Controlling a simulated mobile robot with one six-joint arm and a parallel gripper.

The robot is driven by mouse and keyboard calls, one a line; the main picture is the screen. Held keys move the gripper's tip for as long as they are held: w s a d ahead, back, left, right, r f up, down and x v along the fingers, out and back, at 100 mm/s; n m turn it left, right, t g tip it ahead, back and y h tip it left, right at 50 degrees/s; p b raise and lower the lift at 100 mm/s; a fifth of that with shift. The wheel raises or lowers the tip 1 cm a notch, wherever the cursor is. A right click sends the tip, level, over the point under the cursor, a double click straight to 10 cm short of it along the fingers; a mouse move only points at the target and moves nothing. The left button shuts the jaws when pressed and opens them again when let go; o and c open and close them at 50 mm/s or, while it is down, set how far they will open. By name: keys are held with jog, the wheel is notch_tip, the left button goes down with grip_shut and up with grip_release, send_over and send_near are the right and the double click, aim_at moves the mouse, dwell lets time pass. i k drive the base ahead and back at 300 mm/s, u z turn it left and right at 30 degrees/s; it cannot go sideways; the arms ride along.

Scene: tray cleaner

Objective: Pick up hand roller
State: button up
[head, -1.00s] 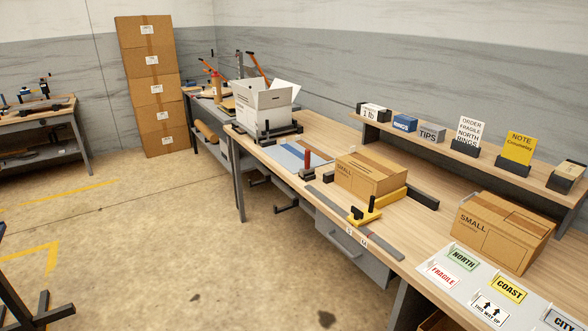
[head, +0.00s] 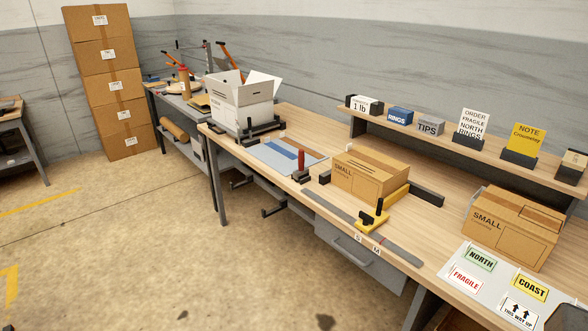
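A tool with an upright red handle (head: 301,161) and a dark base stands at the right edge of the pale blue-striped mat (head: 262,160) on the long wooden bench. It looks like the hand roller, but it is too small to make out a roller for certain. Nothing is holding it. My gripper is not in view.
The bench (head: 300,124) holds an open white box (head: 240,110), a closed SMALL box (head: 362,180) by a yellow stop (head: 373,220), and another SMALL box (head: 500,230). A label board (head: 455,268) lies at front right. Open floor (head: 130,240) lies left.

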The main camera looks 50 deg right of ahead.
aim_at(303, 172)
jog(key=z, duration=0.15)
jog(key=i, duration=0.85)
jog(key=z, duration=0.25)
